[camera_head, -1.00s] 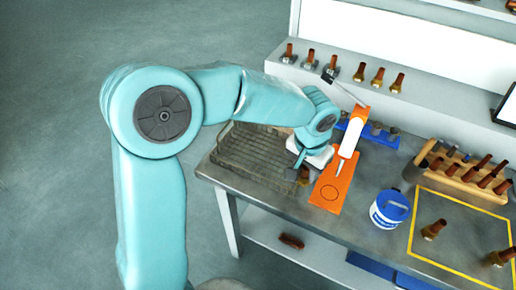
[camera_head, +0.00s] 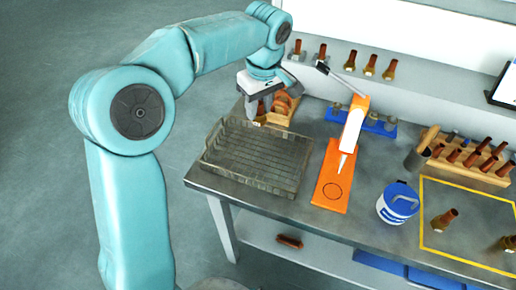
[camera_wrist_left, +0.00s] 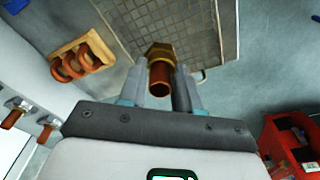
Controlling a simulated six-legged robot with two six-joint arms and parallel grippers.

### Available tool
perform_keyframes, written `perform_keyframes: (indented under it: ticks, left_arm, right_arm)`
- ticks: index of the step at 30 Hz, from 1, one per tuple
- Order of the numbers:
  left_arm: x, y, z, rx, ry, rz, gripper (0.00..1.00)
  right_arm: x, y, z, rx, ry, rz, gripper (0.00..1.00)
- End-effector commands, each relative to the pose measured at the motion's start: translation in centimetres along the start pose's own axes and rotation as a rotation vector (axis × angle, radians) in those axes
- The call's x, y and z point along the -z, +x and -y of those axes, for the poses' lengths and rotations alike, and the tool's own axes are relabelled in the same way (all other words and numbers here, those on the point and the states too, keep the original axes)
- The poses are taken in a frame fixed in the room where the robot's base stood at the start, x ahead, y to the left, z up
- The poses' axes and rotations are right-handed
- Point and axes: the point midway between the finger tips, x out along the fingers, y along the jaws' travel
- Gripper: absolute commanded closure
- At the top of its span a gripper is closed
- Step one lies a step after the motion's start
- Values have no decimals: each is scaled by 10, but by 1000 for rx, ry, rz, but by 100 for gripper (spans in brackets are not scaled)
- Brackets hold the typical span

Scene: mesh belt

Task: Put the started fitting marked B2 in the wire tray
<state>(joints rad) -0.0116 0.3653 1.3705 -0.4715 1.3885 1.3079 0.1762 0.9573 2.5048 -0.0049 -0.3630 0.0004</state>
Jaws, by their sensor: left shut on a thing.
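My left gripper (camera_head: 258,110) is shut on a fitting, a brass hex nut with a copper pipe stub, which shows between the fingers in the left wrist view (camera_wrist_left: 160,64). I cannot read a B2 mark on it. In the head view the fingers hide most of it. The grey wire tray (camera_head: 250,160) stands empty on the left end of the bench. The gripper points down near the tray's far edge, seemingly above it. The tray's mesh (camera_wrist_left: 205,30) also shows beyond the fitting in the left wrist view. My right gripper is not in view.
A wooden rack with copper bends (camera_head: 284,108) stands close behind the tray. An orange stand with a white nozzle (camera_head: 337,180) is to its right. A blue-and-white tub (camera_head: 397,203), a wooden fitting rack (camera_head: 468,170) and a yellow-outlined area with fittings lie further right.

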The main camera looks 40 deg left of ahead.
Motion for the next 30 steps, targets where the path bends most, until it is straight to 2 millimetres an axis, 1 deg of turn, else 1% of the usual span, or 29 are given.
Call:
perform_keyframes:
  ticks: [1, 3, 6, 9, 14, 18, 22, 24, 30]
  left_arm:
    - [-2, 17, 1, 5, 1, 1, 100]
    - [-4, 37, 1, 5, 0, 2, 100]
    - [-6, 64, 0, 3, 2, 1, 100]
    - [-8, 84, 0, 2, 2, 1, 100]
    - [-8, 99, -1, -1, 2, -1, 100]
    - [-10, 120, 0, 2, 3, 1, 100]
    - [-12, 138, 0, 1, 3, 0, 100]
    - [-12, 141, 0, -2, 2, -1, 100]
    - [-12, 140, -1, -3, 2, -2, 100]
  right_arm:
    - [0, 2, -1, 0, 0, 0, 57]
    - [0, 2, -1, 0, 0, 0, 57]
    - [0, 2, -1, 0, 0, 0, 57]
    - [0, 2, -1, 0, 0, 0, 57]
    - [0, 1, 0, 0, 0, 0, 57]
    - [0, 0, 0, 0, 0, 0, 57]
    - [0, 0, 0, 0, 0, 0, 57]
    - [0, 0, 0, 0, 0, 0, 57]
    - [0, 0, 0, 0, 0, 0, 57]
